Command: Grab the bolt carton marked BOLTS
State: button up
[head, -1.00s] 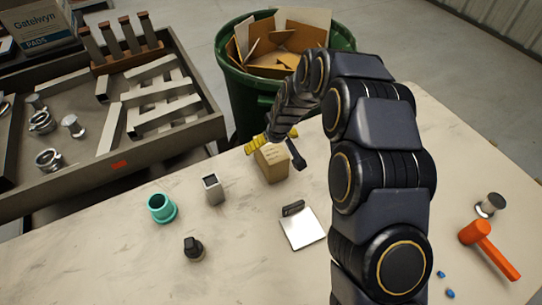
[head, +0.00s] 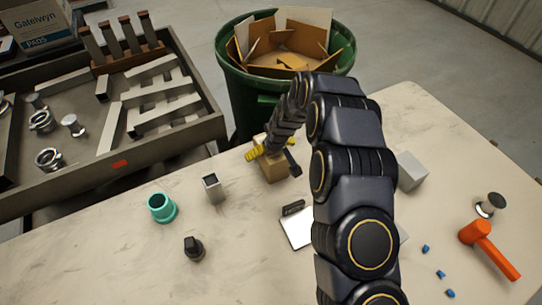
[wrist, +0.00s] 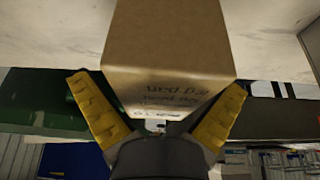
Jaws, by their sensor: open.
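A small brown carton (head: 274,171) stands on the table near its far edge, in front of the green bin. In the wrist view the carton (wrist: 168,45) fills the upper middle, with dark print on its face that I cannot read clearly. My gripper (head: 271,156) is at the carton, its yellow-padded fingers partly in front of it. In the wrist view my gripper (wrist: 160,110) is open, one yellow finger on each side of the carton's near end. I cannot tell whether the fingers touch it.
A green bin (head: 245,85) of cardboard stands behind the table. Near the carton are a grey square tube (head: 213,190), a teal cup (head: 161,208), a black knob (head: 194,248) and a clipboard (head: 297,230). An orange mallet (head: 485,245) lies right. The front left table is clear.

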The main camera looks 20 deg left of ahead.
jog(key=shift+f, duration=0.15)
jog(key=shift+c, duration=0.4)
jog(key=c, duration=1)
